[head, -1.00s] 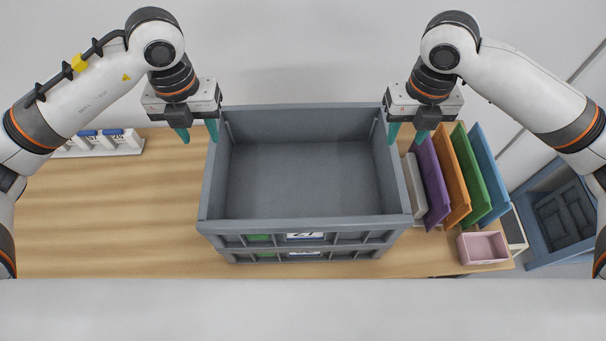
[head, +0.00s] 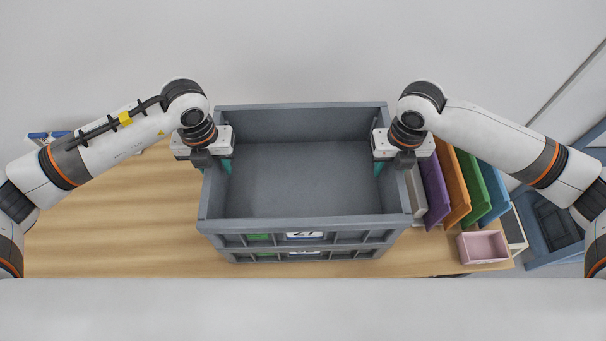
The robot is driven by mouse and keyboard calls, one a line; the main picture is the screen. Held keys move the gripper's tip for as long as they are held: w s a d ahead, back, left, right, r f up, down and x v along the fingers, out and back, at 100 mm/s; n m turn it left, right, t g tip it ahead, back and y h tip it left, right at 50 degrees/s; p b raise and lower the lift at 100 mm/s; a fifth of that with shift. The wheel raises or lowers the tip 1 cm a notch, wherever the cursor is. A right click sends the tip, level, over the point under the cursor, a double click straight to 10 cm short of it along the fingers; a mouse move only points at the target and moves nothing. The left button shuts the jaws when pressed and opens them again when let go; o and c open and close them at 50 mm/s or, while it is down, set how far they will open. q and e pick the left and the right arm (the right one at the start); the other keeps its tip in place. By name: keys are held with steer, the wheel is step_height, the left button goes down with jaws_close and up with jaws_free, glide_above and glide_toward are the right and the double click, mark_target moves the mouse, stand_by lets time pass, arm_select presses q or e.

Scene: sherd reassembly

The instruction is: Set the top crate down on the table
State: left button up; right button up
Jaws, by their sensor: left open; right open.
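The top crate (head: 304,228) is a grey open box with a white number label and a green mark on its front. It looks empty and sits stacked on a second grey crate (head: 345,255) on the wooden table. My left gripper (head: 213,168) is at the left wall of the top crate, with one teal finger showing just inside the rim. My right gripper (head: 392,167) is at the right wall, also with a teal finger inside the rim. Both are open. The outer fingers are mostly hidden by the gripper bodies.
The table (head: 110,220) is clear to the left of the crates. Purple, orange, green and blue upright panels (head: 455,185) stand close on the right. A pink tray (head: 483,247) lies at the front right. A blue crate (head: 560,225) stands lower, beyond the table.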

arm_select(q)
jaws_close()
arm_select(e)
jaws_close()
arm_select(q)
steer(key=shift+r, duration=0.15)
arm_select(e)
steer(key=shift+r, duration=0.15)
